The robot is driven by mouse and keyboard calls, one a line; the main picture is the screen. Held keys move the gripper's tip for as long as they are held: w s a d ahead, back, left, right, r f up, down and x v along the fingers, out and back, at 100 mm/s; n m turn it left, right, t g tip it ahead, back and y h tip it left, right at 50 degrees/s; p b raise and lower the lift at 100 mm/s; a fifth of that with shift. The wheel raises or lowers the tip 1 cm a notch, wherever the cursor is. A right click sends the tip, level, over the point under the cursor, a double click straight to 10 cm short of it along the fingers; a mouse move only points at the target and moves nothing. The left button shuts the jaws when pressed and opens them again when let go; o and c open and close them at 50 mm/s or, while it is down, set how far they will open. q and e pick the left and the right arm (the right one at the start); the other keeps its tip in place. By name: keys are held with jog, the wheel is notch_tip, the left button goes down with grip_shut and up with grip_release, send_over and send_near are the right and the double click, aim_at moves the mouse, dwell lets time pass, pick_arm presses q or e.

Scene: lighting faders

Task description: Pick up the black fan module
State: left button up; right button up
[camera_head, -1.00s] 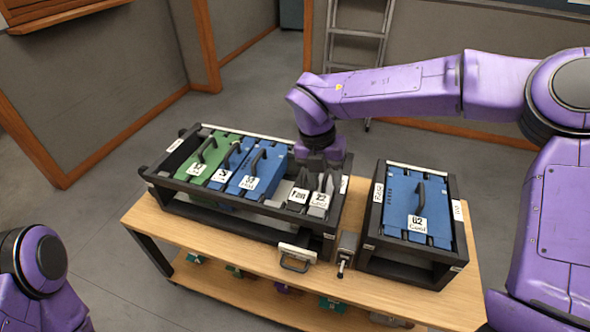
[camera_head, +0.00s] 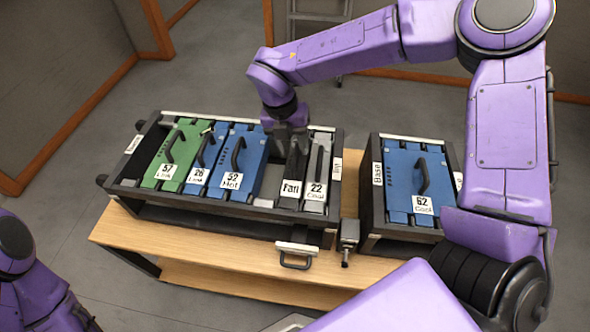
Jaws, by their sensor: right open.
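The black fan module (camera_head: 291,188), with a white "Fan" label, sits in the dark left rack (camera_head: 220,207), between the blue module 52 and the grey module 22. My right gripper (camera_head: 289,146) points down at the far end of the fan module, and its jaws are open. The gripper and its wrist hide the module's far part. I cannot tell whether the fingers touch the module or its handle. My left gripper is out of view; only part of my left arm shows at the lower left.
Green module 57 (camera_head: 172,153) is further left. The right rack (camera_head: 373,215) holds blue module 62 (camera_head: 412,170). A handled latch (camera_head: 296,252) projects at the wooden table's (camera_head: 180,242) front.

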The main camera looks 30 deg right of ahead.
aim_at(295, 152)
jog(key=f, duration=0.2)
jog(key=d+f, duration=0.1)
jog(key=f, duration=0.1)
jog(key=shift+w+f+p, duration=0.15)
jog(key=shift+f+p, duration=0.1)
jog(key=shift+p, duration=0.1)
grip_shut()
jog(key=shift+r, duration=0.1)
dwell(0.9)
